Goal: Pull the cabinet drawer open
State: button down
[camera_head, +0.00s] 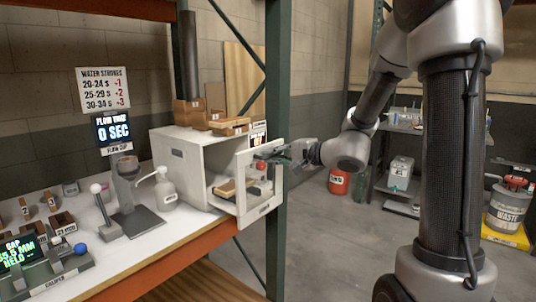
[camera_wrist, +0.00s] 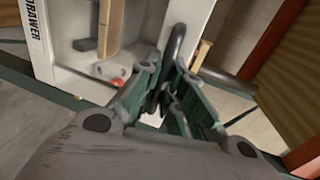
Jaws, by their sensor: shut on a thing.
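The white cabinet (camera_head: 190,150) stands on the bench, with its drawer (camera_head: 250,205) standing out from it, open. The drawer's labelled white front also shows at the upper left of the wrist view (camera_wrist: 45,40). Inside it I see a wooden piece (camera_head: 228,188) and a red object (camera_head: 262,165). My gripper (camera_head: 275,155) is at the drawer's front side. In the wrist view my green fingers (camera_wrist: 168,85) are shut on the grey bar handle (camera_wrist: 178,40). The exact contact is partly hidden by the fingers.
A pump bottle (camera_head: 165,188) and a flow cup stand (camera_head: 130,195) are left of the cabinet on the bench. A green rack post (camera_head: 277,80) rises close behind my gripper. Wooden boxes (camera_head: 190,112) sit on the cabinet.

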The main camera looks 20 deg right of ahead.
jog(key=shift+f+v, duration=0.25)
jog(key=shift+v, duration=1)
jog(key=shift+f+v, duration=0.25)
jog(key=shift+v, duration=1)
jog(key=shift+s, duration=0.1)
jog(key=c, duration=1.5)
grip_release()
jog(key=v, duration=1.2)
